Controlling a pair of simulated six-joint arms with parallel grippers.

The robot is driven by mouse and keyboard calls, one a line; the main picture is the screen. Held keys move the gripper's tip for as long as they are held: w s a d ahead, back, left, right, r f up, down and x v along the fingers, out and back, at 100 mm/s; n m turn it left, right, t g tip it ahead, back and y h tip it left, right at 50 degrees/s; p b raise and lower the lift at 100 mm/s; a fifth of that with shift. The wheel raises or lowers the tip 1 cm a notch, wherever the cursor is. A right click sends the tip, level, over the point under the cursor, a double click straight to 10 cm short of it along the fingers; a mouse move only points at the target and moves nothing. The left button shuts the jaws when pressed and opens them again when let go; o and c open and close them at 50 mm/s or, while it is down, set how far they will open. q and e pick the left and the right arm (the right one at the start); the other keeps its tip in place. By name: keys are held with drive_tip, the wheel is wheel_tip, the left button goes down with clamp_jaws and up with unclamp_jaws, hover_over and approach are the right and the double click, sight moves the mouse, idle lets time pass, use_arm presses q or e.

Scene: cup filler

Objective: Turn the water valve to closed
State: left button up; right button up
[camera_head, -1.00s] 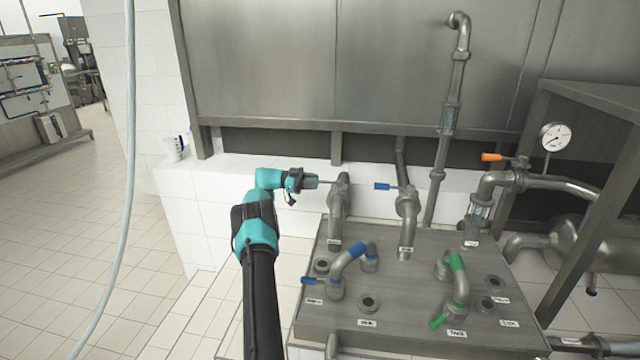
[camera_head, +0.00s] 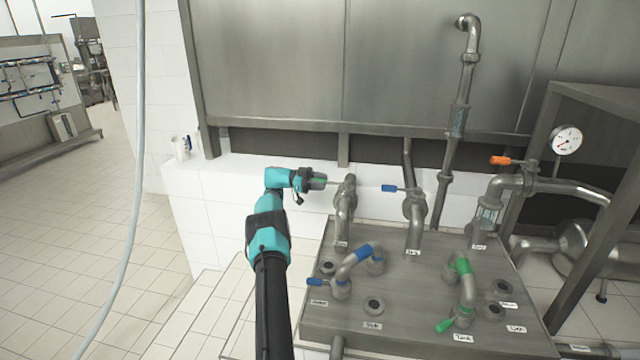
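The right valve (camera_head: 413,200) has a blue lever (camera_head: 389,188) pointing left. A third valve at right has an orange lever (camera_head: 500,160) pointing left. I cannot read which one is the water valve. My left gripper (camera_head: 319,181) is at the left lever's end, around or against its handle; its fingers are too small to tell whether they are closed. My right gripper is not in view.
The steel box (camera_head: 400,345) carries a blue-handled bent pipe (camera_head: 350,260), a green-handled bent pipe (camera_head: 465,285) and several round ports. A pressure gauge (camera_head: 566,140) stands at right. A hose (camera_head: 133,200) hangs at left. Tiled floor at left is open.

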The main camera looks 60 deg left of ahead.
use_arm(q)
drive_tip(key=shift+o, duration=1.4)
drive_tip(key=shift+s, duration=0.1)
drive_tip(key=shift+r, duration=1.8)
drive_tip(key=shift+d, duration=0.1)
drive_tip(key=shift+s+d, duration=0.1)
drive_tip(key=s+d, duration=0.3)
drive_tip(key=d, duration=0.4)
drive_tip(key=s+d+r, duration=0.1)
drive_tip(key=s+d, duration=0.2)
drive_tip(key=d, duration=0.4)
drive_tip(key=shift+s+r, duration=0.2)
drive_tip(key=shift+s, duration=0.1)
